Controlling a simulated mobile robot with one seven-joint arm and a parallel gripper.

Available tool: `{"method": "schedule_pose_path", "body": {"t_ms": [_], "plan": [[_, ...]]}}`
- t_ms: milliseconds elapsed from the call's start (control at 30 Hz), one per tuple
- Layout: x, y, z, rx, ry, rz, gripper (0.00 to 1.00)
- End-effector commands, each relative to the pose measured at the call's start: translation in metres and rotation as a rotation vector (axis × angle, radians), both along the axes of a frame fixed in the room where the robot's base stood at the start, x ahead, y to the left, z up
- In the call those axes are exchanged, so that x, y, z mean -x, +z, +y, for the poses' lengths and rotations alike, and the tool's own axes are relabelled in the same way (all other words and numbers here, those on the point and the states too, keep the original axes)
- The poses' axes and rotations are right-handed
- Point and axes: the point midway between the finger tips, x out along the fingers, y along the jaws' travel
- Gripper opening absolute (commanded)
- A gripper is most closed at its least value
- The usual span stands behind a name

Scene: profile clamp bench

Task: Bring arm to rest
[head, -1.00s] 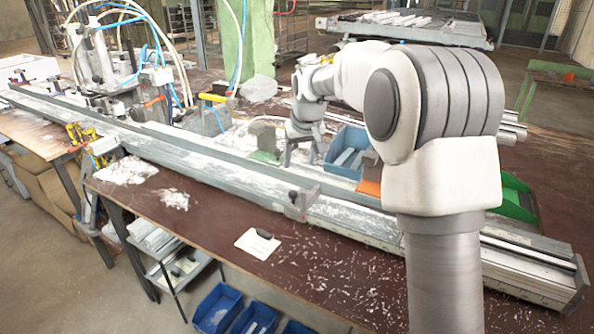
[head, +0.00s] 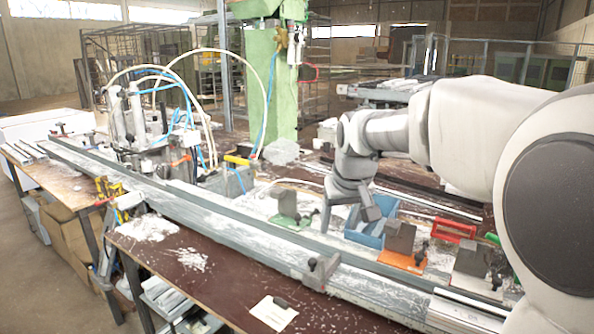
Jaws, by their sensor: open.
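My grey and white arm reaches in from the right edge of the head view. My gripper (head: 347,212) points down at its end, with its fingers apart. It appears in front of the far side of the bench, between a dark block on a green base (head: 290,208) to its left and a blue bin (head: 366,238) to its right. I see nothing between the fingers. I cannot tell how high it is above the bench.
A long metal profile rail (head: 225,222) crosses the bench, with an end stop (head: 320,272) on it. A dark block on an orange base (head: 402,246) and a red handle (head: 454,231) are right of the bin. Hoses and a clamp machine (head: 135,125) are left, near a green column (head: 270,85).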

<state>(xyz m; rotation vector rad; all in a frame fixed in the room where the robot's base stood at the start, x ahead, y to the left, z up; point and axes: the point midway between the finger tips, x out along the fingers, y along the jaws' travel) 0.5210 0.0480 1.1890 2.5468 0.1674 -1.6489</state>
Motion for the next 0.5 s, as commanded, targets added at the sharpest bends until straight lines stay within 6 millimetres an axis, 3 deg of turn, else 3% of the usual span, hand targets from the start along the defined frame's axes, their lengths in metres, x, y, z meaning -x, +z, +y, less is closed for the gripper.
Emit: {"method": "schedule_pose_path", "body": {"t_ms": [33, 200, 500], "plan": [[0.02, 0.009, -0.005, 0.002, -0.01, -0.009, 0.64], [0.08, 0.022, -0.018, 0.004, -0.041, -0.023, 0.64], [0.186, 0.016, -0.037, -0.006, -0.098, -0.049, 0.64]]}}
